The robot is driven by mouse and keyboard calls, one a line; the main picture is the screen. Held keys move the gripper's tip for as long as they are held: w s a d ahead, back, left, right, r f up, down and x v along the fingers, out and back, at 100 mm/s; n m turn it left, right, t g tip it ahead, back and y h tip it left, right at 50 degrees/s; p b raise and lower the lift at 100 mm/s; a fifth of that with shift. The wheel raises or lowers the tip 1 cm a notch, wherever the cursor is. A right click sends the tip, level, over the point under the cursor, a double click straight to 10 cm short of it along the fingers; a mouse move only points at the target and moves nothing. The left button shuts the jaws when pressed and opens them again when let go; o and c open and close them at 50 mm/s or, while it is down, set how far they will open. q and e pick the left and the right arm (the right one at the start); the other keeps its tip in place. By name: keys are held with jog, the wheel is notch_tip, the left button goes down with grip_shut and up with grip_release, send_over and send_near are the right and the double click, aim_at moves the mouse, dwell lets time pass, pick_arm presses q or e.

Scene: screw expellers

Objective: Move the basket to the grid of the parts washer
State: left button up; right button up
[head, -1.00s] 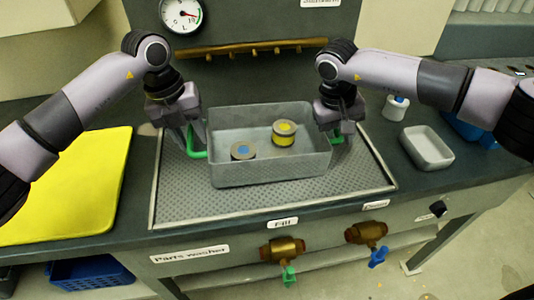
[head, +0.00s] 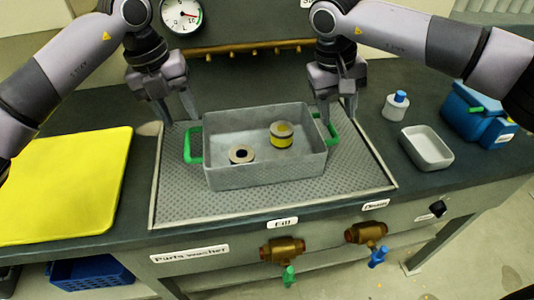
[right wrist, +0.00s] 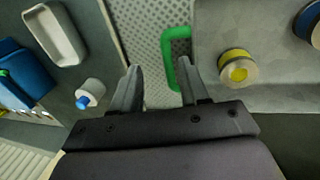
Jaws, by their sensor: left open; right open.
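The grey basket (head: 265,170) with green handles stands upright on the perforated grid (head: 180,207) of the parts washer. It holds a yellow-banded part (head: 282,142) and a ring-shaped part (head: 241,155). My left gripper (head: 181,116) is open and empty, above and just behind the left handle (head: 194,146). My right gripper (head: 338,112) is open and empty, above the right handle (head: 331,128). In the right wrist view, the green handle (right wrist: 171,55) shows beside one finger of the open right gripper (right wrist: 159,68), and the yellow-banded part (right wrist: 237,66) lies in the basket.
A yellow mat (head: 65,185) lies left of the washer. A white bottle with a blue cap (head: 395,106), a small grey tray (head: 427,148) and a blue bin (head: 480,115) stand on the right. A gauge (head: 181,15) and brass bar (head: 250,47) are behind. The grid's front is free.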

jog(key=v, duration=0.4)
pick_arm(q)
jog(key=shift+f, duration=0.1)
pick_arm(e)
jog(key=shift+f, duration=0.1)
dwell(0.3)
